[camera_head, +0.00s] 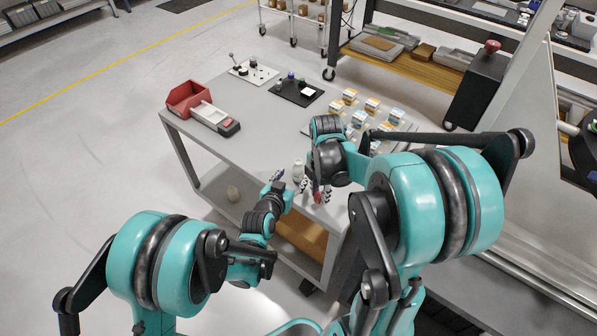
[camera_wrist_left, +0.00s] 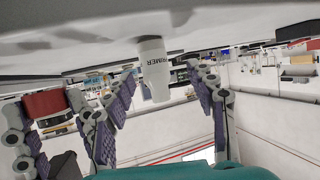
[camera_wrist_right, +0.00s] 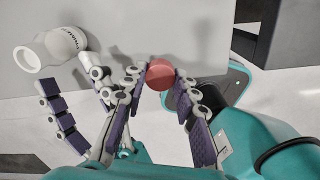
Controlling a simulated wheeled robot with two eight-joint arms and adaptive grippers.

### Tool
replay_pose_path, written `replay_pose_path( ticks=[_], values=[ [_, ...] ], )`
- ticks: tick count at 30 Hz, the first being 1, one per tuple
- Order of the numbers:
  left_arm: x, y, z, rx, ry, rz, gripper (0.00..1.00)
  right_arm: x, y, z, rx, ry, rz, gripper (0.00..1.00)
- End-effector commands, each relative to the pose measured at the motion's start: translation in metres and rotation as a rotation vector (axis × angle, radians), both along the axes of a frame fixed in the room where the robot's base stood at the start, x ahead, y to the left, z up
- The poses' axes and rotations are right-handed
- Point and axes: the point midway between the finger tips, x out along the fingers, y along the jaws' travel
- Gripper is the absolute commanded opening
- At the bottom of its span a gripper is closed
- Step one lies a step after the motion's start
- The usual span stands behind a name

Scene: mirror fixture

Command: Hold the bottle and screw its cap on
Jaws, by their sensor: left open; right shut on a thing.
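The white bottle (camera_head: 298,168) stands on the table near its front edge. Its label reads PRIMER in the left wrist view (camera_wrist_left: 153,68), and its uncapped mouth shows in the right wrist view (camera_wrist_right: 50,48). My left gripper (camera_head: 289,180) is open, low beside the bottle; in its wrist view the bottle is between the spread fingers, with no clear contact. My right gripper (camera_head: 318,192) is shut on the red cap (camera_wrist_right: 160,75), held between its fingertips to the right of the bottle and apart from it. In the head view the cap is partly hidden by the fingers.
The grey table (camera_head: 232,155) carries a red bin (camera_head: 187,97) at left, two small boards with knobs (camera_head: 297,90) at the back, and several small boxes (camera_head: 360,108) behind my right arm. The table's middle is clear. A dark machine (camera_head: 480,85) stands at right.

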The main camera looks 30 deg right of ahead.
Motion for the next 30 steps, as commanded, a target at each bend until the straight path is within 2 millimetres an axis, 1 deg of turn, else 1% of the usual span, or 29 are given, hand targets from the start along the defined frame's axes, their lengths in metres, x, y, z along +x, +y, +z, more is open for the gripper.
replay_pose_path(
  ticks=[2, 7, 11, 23, 26, 27, 29, 30],
  values=[
    [0.002, -0.006, -0.005, 0.0, 0.0, -0.001, 0.56, 0.0, 0.0, -0.005, 0.0, 0.0, 0.0, 0.19],
    [0.013, -0.028, -0.017, 0.0, 0.0, -0.001, 0.56, 0.0, 0.0, -0.019, 0.0, 0.0, 0.0, 0.19],
    [0.023, -0.037, -0.021, 0.0, 0.0, 0.0, 0.56, 0.0, 0.0, -0.023, 0.0, 0.0, 0.0, 0.19],
    [0.026, -0.04, -0.02, 0.0, 0.0, 0.0, 0.56, 0.0, 0.0, -0.022, 0.0, 0.0, 0.0, 0.19],
    [0.026, -0.04, -0.02, 0.0, 0.0, 0.0, 0.32, 0.0, 0.0, -0.022, 0.0, 0.0, 0.0, 0.19],
    [0.026, -0.04, -0.02, 0.0, 0.0, 0.0, 0.22, 0.0, 0.0, -0.022, 0.0, 0.0, 0.0, 0.19],
    [0.026, -0.04, -0.02, 0.0, 0.0, 0.0, 0.06, 0.0, 0.0, -0.022, 0.0, 0.0, 0.0, 0.19],
    [0.026, -0.04, -0.02, 0.0, 0.0, 0.0, 0.01, 0.0, 0.0, -0.022, 0.0, 0.0, 0.0, 0.19]
  ],
)
